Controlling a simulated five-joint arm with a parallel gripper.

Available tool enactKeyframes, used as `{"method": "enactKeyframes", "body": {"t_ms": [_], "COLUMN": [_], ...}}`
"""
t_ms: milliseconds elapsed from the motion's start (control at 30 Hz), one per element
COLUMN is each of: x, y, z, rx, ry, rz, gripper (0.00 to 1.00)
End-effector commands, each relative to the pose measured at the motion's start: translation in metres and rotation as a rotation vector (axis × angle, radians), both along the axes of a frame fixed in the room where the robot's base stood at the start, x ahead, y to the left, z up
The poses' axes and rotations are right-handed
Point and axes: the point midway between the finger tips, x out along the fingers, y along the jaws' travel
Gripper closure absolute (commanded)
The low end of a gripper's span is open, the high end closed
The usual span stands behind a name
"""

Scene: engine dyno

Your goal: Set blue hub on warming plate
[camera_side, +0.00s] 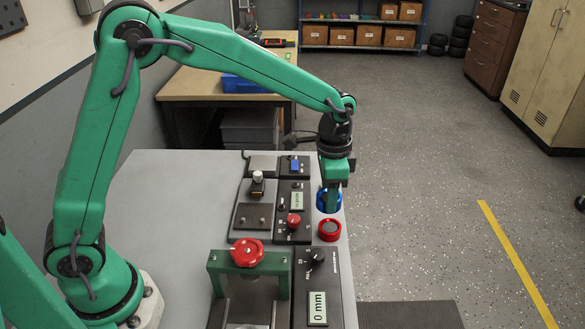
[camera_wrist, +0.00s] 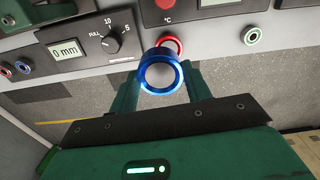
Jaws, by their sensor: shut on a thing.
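The blue hub (camera_side: 322,206) is a ring at the bench's right edge in the side view. In the wrist view the blue hub (camera_wrist: 147,80) is between my fingers, its hole facing the camera. My gripper (camera_side: 332,190) points down and is shut on it; the fingers also show in the wrist view (camera_wrist: 162,82). I cannot tell whether the hub touches the bench. What looks like the warming plate (camera_side: 254,215), a flat dark plate, lies left of the hub beside a panel with a red knob (camera_side: 294,221). Nothing lies on its flat part.
A red hub (camera_side: 330,236) stands close in front of the blue one and shows in the wrist view (camera_wrist: 179,44). A press with a red handwheel (camera_side: 246,252) and a 0 mm display (camera_side: 317,308) stand nearer.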

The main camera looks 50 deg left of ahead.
Motion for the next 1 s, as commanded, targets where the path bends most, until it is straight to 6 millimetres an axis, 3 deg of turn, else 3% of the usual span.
{"method": "enactKeyframes", "body": {"t_ms": [300, 500, 700, 1000], "x": [-0.035, -0.066, -0.087, -0.092], "y": [0.085, 0.129, 0.151, 0.156], "z": [0.000, -0.002, -0.005, -0.006], "rx": [0.000, 0.000, 0.000, 0.000], "ry": [0.000, -0.001, 0.000, 0.000], "rz": [0.221, 0.360, 0.440, 0.457], "gripper": [0.77, 0.77, 0.77, 0.77]}}
